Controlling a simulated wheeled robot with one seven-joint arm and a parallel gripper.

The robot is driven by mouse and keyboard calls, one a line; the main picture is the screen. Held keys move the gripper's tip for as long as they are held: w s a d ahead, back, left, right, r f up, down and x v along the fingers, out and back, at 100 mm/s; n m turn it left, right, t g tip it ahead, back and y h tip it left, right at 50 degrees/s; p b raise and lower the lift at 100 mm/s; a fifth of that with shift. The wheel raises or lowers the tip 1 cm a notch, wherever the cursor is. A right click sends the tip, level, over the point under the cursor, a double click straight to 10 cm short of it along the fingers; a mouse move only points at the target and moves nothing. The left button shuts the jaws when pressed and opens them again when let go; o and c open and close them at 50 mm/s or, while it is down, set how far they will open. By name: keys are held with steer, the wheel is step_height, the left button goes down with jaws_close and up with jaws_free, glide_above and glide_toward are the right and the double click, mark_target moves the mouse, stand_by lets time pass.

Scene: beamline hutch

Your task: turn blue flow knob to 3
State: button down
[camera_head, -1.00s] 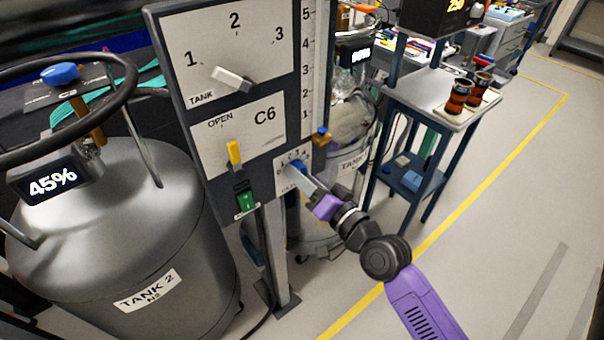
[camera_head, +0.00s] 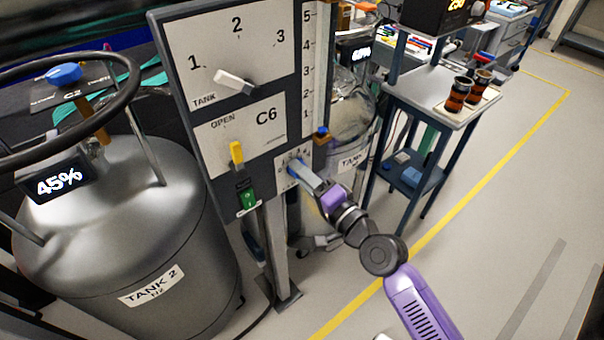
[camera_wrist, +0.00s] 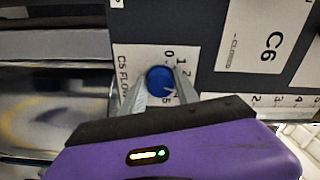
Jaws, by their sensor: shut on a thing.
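The blue flow knob (camera_wrist: 160,79) sits on a small white dial plate (camera_wrist: 128,62) with numbers around it, at the lower right of the grey panel. In the wrist view my gripper (camera_wrist: 158,86) has one finger on each side of the knob, closed on it. A small pale mark shows at the knob's edge, but I cannot tell clearly which number it points at. In the head view my gripper (camera_head: 298,173) reaches the dial from the lower right and hides most of the knob.
The panel also bears a white tank lever (camera_head: 235,82), a yellow handle (camera_head: 237,153) and a green switch (camera_head: 248,198). Tank 2 (camera_head: 120,235) stands to the left. A cart (camera_head: 430,95) with dark bottles stands to the right. Floor at the right is clear.

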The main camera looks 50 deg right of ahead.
steer(key=c, duration=0.9)
jaws_free()
steer(key=b+v, duration=0.2)
steer(key=v, duration=0.5)
steer(key=shift+s, duration=0.4)
steer(key=shift+a, duration=0.1)
